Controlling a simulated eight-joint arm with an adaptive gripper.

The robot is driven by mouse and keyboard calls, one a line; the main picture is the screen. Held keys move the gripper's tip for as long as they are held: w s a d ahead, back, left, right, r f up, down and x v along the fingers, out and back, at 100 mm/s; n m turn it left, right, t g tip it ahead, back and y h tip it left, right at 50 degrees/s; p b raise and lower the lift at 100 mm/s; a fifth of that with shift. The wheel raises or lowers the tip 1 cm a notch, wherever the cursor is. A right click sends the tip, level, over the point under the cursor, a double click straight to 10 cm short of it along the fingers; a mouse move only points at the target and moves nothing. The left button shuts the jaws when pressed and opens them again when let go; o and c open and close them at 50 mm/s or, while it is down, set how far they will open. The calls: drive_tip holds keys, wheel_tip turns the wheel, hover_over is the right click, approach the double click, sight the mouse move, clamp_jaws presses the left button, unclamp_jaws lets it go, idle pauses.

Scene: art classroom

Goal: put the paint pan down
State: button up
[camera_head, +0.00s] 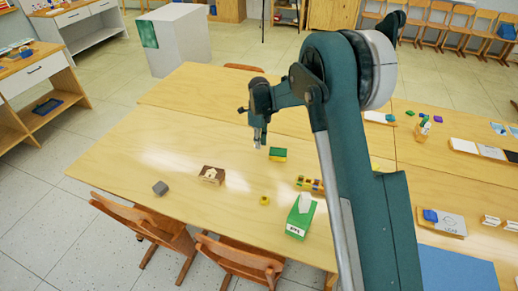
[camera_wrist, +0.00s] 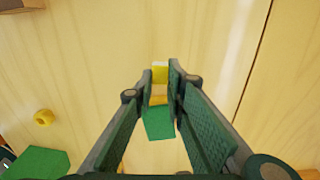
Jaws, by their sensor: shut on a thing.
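My gripper (camera_head: 259,140) points down over the middle of the wooden table (camera_head: 130,165). In the wrist view its fingers (camera_wrist: 160,78) are shut on a small yellow piece with a pale upper edge, which I take for the paint pan (camera_wrist: 160,71). The pan sits between the fingertips, and its sides are partly hidden by them. I cannot make it out clearly in the head view, nor tell its exact height above the table. A green and yellow block (camera_head: 278,154) lies just right of the gripper; its green face (camera_wrist: 158,123) shows between the fingers.
A brown and cream block (camera_head: 211,175), a grey cube (camera_head: 160,188), a yellow ring (camera_head: 264,200), a green tissue box (camera_head: 300,218) and colored blocks (camera_head: 308,184) stand on the table's near half. The table left of the gripper is clear.

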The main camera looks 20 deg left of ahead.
drive_tip(key=shift+f+b, duration=0.3)
drive_tip(key=shift+f, duration=1.6)
drive_tip(key=shift+f, duration=0.15)
drive_tip(key=o, duration=0.7)
drive_tip(key=shift+r, duration=0.2)
wheel_tip(320, 180, up, 12)
drive_tip(key=shift+p, duration=0.9)
